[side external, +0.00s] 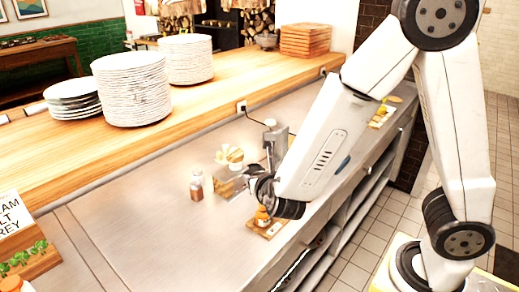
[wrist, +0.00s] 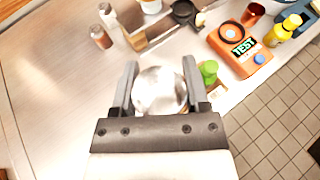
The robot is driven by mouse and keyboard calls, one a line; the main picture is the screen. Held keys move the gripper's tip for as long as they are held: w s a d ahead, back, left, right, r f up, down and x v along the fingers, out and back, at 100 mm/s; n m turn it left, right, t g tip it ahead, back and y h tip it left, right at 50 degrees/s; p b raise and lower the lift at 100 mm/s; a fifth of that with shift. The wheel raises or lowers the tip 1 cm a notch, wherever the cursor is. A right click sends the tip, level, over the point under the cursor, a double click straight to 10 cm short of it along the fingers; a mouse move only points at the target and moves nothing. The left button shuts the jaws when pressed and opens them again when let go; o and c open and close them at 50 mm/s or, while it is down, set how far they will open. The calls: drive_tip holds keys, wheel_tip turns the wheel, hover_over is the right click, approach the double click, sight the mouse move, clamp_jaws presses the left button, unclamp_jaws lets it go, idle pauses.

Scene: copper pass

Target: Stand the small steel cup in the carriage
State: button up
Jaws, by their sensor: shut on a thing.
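The small steel cup (wrist: 160,92) is between the two fingers of my gripper (wrist: 160,75) in the wrist view, and the gripper is shut on it. I see its shiny rounded metal from above. In the side external view my gripper (side external: 266,188) is over the right part of the steel counter, and the cup cannot be made out there. I cannot clearly identify the carriage in either view. An orange box (wrist: 262,70) with a "TEST" label and a dark ring on top stands to the right of my gripper.
A green-topped thing (wrist: 208,70) is close beside the right finger. A copper cup (wrist: 254,12) and a yellow bottle (wrist: 284,32) stand farther right. Plate stacks (side external: 131,90) are on the wooden shelf.

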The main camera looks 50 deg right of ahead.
drive_tip(key=w+d+r+n+t+y, duration=0.1)
drive_tip(key=w+d+r+n+y, duration=0.1)
drive_tip(key=w+r, duration=0.4)
drive_tip(key=shift+w+r+n+t+y, duration=0.4)
drive_tip(key=shift+n+y, duration=0.2)
drive_tip(key=shift+y, duration=0.2)
drive_tip(key=shift+f, duration=0.15)
drive_tip(key=s+f+m+h, duration=0.1)
drive_tip(key=s+f, duration=0.1)
drive_tip(key=s, duration=0.1)
drive_tip(key=s+a+f+m+g+h, duration=0.1)
drive_tip(key=s+f, duration=0.2)
drive_tip(key=s+a+f+m+g+h, duration=0.1)
drive_tip(key=s+f+m+h, duration=0.1)
drive_tip(key=s, duration=0.1)
drive_tip(key=shift+s+f, duration=0.15)
drive_tip(key=shift+f, duration=0.2)
drive_tip(key=shift+s+f+m+g+h, duration=0.2)
drive_tip(key=shift+s+m+g+h, duration=0.15)
drive_tip(key=shift+s, duration=0.2)
drive_tip(key=shift+w, duration=0.1)
